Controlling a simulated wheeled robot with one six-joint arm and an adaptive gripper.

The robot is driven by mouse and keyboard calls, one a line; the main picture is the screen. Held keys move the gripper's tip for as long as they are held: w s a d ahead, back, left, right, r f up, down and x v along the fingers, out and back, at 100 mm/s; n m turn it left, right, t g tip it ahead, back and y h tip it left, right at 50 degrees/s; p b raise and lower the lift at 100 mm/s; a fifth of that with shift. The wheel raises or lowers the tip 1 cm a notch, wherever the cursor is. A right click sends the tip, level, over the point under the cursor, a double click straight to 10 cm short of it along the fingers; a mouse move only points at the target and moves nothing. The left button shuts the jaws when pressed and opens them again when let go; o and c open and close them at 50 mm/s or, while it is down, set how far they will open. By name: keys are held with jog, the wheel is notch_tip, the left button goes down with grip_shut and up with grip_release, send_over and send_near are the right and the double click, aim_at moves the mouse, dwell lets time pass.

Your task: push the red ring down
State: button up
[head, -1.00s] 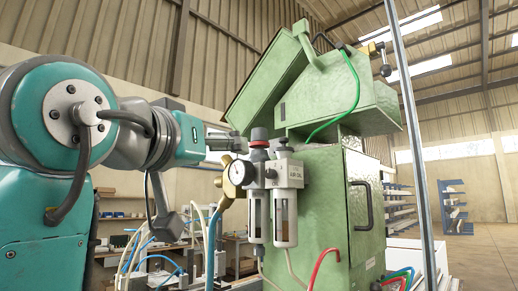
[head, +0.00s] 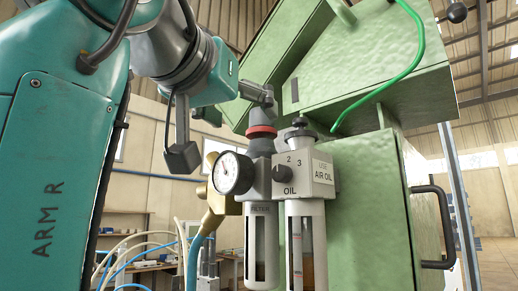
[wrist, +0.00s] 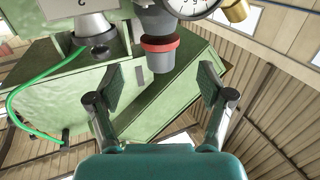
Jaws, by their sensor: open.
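The red ring (head: 262,131) sits around the dark grey knob (head: 261,147) on top of the filter-regulator unit. In the wrist view, which looks upside down, the red ring (wrist: 160,43) shows on the knob, with the knob's end pointing between the fingers. My gripper (head: 240,104) is open and empty, close to the ring and at about its height or slightly above in the head view. In the wrist view my gripper's (wrist: 160,85) two dark finger pads are spread wide on either side, with a gap to the ring. I see no contact.
A pressure gauge (head: 233,173) with a brass fitting stands left of the knob. A second, smaller black knob (head: 300,135) is on the lubricator to the right. The green machine (head: 360,210) rises close behind, with a green hose (head: 395,85). Open air lies left of the gauge.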

aim_at(256, 127)
jog(key=x, duration=0.8)
jog(key=shift+w+d, duration=0.15)
jog(key=shift+w, duration=0.2)
